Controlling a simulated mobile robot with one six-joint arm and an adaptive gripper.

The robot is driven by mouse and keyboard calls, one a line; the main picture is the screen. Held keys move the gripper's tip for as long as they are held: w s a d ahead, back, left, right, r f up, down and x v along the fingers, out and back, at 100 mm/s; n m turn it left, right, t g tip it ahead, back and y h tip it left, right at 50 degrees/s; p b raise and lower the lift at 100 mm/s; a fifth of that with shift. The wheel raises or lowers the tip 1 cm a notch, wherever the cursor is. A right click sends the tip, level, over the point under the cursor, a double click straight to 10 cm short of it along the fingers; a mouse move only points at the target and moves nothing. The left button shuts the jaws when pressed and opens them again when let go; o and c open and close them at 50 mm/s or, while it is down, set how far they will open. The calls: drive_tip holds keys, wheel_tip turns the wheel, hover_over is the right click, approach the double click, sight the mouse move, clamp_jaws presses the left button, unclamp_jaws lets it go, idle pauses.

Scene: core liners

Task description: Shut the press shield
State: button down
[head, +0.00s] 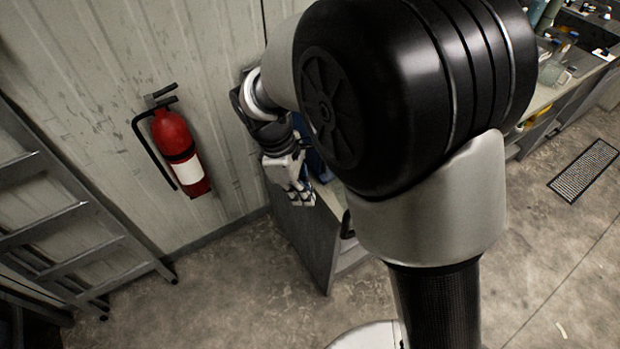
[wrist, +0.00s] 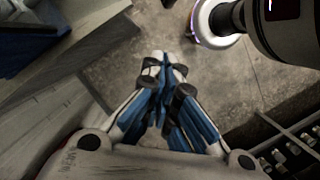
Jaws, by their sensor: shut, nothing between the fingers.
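My gripper (head: 306,202) is shut and empty beside the wall, in front of the grey bench side. In the wrist view its blue-lined fingers (wrist: 165,58) meet at the tips over bare floor. I cannot make out the press shield in either view. A dark blue thing (wrist: 32,48) at the upper left of the wrist view may be part of the press, but I cannot tell. In the head view, my arm hides most of the bench top, and only a sliver of blue shows behind the gripper.
A grey bench or cabinet (head: 305,245) stands below my gripper. A red fire extinguisher (head: 179,150) hangs on the wall at left, with a ladder (head: 65,215) leaning beyond it. A cluttered worktop (head: 550,92) is at upper right. The concrete floor (head: 540,250) at right is mostly clear.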

drive_tip(key=s+d+f+b, duration=0.1)
drive_tip(key=d+f+b, duration=0.1)
drive_tip(key=d+f, duration=0.4)
drive_tip(key=shift+f, duration=1)
